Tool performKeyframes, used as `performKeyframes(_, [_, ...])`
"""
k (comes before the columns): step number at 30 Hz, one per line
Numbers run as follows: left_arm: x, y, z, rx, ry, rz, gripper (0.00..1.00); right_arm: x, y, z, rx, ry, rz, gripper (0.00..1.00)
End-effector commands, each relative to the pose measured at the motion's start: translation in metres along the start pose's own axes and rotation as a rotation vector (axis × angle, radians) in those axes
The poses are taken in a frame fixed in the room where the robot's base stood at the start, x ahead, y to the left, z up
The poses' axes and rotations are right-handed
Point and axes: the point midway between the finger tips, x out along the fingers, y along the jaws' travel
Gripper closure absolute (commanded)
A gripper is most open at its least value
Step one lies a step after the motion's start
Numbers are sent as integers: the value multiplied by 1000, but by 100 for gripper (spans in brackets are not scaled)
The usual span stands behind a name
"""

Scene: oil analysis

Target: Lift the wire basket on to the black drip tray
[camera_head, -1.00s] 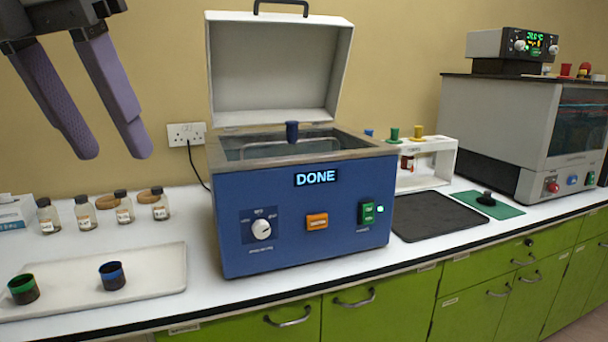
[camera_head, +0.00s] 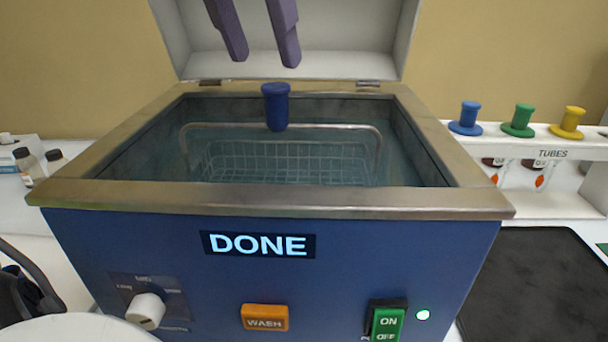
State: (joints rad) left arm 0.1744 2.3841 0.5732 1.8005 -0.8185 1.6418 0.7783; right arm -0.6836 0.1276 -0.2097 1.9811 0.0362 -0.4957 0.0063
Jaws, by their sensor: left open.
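The wire basket (camera_head: 290,162) sits down inside the open tank of the blue washer (camera_head: 200,290), whose display reads DONE. The basket's handle frame rises toward the rim and carries a blue grip knob (camera_head: 276,105) at its middle. My left gripper (camera_head: 262,62) is open and empty, above and a little behind the knob in the picture, not touching it. The black drip tray (camera_head: 535,290) lies on the bench to the right of the washer and looks bare. My right gripper is not clearly seen.
The washer's lid (camera_head: 350,40) stands open behind the tank. A white tube rack (camera_head: 560,150) with blue, green and yellow knobs stands at the right, behind the drip tray. Small bottles (camera_head: 28,165) stand at the left.

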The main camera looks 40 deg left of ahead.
Motion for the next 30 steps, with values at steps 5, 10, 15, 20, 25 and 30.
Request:
performKeyframes(5, [26,0,-1,0,2,-2,55,2,-3,11,0,-19,-6,81])
performKeyframes(10, [38,0,0,0,2,-1,55,2,-3,9,-1,-14,-6,81])
performKeyframes(15, [64,-2,-1,1,5,-2,55,2,-3,5,-2,-4,-6,81])
performKeyframes(20, [81,-2,0,0,1,-1,55,4,-3,-1,-3,8,-5,81])
performKeyframes(25, [83,-2,0,-1,0,-1,55,4,-3,-3,-4,12,-5,81])
performKeyframes(30, [83,-2,0,-1,0,-1,68,4,-3,-2,-4,11,-5,81])
